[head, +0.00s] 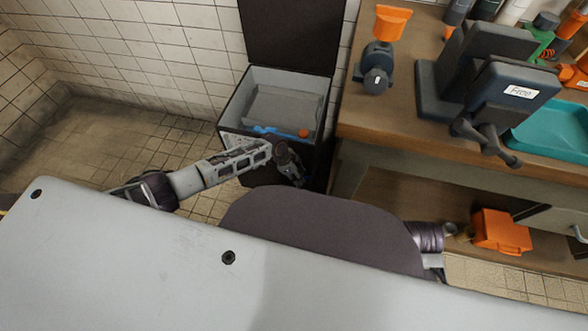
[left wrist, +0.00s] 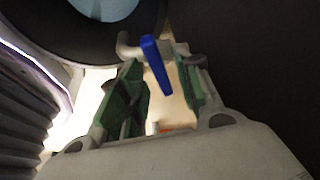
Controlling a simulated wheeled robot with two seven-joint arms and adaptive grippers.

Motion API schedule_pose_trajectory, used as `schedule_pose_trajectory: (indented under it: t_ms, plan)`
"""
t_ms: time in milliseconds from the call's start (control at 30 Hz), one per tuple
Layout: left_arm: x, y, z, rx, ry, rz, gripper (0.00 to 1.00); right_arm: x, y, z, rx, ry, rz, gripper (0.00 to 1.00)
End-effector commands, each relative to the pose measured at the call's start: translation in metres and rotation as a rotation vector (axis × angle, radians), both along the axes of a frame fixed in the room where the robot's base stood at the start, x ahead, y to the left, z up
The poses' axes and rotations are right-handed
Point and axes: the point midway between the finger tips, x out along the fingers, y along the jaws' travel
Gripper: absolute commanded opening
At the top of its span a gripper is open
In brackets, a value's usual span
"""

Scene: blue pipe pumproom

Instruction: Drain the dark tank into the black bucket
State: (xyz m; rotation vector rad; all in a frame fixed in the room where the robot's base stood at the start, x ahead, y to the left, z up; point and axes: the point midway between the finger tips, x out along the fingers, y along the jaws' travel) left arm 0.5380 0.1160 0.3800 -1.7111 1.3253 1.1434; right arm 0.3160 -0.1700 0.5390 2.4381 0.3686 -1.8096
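The dark tank (head: 232,108) stands against the tiled wall with its lid raised. My left gripper (head: 291,170) is low at the tank's front. In the left wrist view its green-padded fingers (left wrist: 160,85) are apart. A blue lever (left wrist: 156,66) on a pale tap fitting (left wrist: 135,48) shows between them, with gaps visible; contact is unclear. A black round rim, apparently the bucket (left wrist: 75,50), lies at upper left, light blue inside. The head view hides the bucket. My right gripper is out of view.
A wooden bench (head: 390,118) stands right of the tank, carrying a dark device marked "Free" (head: 505,100), a teal tray (head: 560,130) and other items. An orange box (head: 500,231) sits on its lower shelf. Tiled floor (head: 110,150) is clear at left.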

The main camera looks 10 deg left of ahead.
Motion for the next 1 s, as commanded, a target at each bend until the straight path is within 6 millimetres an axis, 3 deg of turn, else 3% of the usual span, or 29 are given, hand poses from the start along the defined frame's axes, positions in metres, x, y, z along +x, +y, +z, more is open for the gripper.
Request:
schedule_pose_trajectory:
  t_ms: [367,1000]
  plan:
    - [-0.002,0.008,0.019,-0.001,-0.002,-0.001,0.34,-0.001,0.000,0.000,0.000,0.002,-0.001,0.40]
    - [-0.008,0.033,0.081,0.000,-0.002,-0.001,0.34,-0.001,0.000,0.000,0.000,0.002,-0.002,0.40]
